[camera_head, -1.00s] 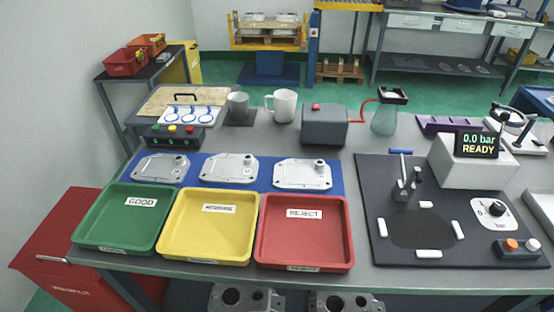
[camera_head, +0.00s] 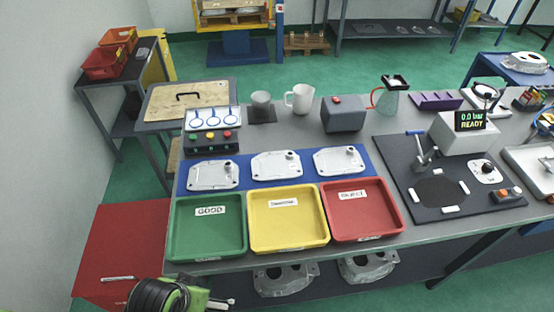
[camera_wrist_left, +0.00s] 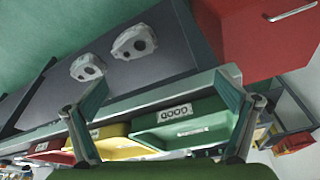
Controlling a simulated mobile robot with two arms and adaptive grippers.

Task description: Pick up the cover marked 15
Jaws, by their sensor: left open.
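Three silver cast covers lie in a row on a blue mat (camera_head: 184,187) behind the trays: a left cover (camera_head: 213,176), a middle cover (camera_head: 276,165) and a right cover (camera_head: 340,160). Any numbers on them are too small to read, so I cannot tell which is marked 15. My left gripper (camera_wrist_left: 150,95) is open and empty in the left wrist view, its fingers spread in front of the table's front edge. In the head view my left arm shows at the bottom left, well apart from the covers. My right gripper is not in view.
Green (camera_head: 207,236), yellow (camera_head: 288,228) and red (camera_head: 362,218) trays stand between the table's front edge and the covers. A button box (camera_head: 212,140) and a grey box (camera_head: 342,117) stand behind. A dark test plate (camera_head: 405,185) is on the right. A red cabinet (camera_head: 120,245) stands at the left.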

